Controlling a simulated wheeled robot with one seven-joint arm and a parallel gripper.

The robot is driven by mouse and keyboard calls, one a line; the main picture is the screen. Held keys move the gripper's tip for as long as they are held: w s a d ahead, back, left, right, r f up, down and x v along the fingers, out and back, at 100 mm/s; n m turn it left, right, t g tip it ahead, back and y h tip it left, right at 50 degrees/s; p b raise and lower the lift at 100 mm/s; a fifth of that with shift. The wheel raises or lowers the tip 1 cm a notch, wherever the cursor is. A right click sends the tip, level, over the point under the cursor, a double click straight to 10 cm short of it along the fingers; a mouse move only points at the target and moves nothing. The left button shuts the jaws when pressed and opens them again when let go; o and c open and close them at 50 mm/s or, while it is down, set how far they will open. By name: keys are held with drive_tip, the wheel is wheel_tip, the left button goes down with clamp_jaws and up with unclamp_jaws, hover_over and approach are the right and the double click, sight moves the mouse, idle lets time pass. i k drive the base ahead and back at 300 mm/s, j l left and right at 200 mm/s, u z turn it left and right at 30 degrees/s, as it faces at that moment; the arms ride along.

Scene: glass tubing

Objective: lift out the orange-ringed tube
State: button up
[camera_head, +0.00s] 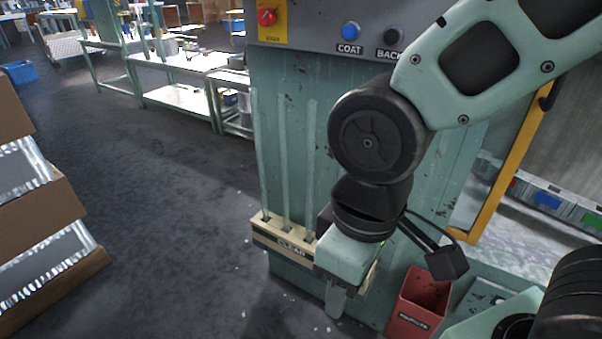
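A cream rack (262,236) labelled CLEAR is fixed low on the front of the green machine. Three tall clear glass tubes stand upright in it: a left tube (259,150), a middle tube (283,160) and a right tube (309,165). I see no orange ring on any of them. My gripper (336,300) points down in front of the rack's right end, right of the tubes. Its body hides that end and anything standing there. One grey finger shows below it; I cannot tell whether it is open, shut or holding something.
A red bin (418,305) stands just right of my gripper. The green cabinet (285,80) rises behind the tubes, with a red knob (267,17) and a blue COAT button (350,30) above. Cardboard boxes (40,210) stand at the left. The floor (150,230) between is clear.

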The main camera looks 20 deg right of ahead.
sight(281, 120)
drive_tip(key=i+j+z, duration=0.2)
drive_tip(key=j+z, duration=0.15)
drive_tip(key=j, duration=0.45)
drive_tip(key=i+j+z, duration=0.1)
drive_tip(key=j+z, duration=0.3)
drive_tip(key=j, duration=0.4)
drive_tip(key=j+z, duration=0.35)
drive_tip(key=j, duration=0.45)
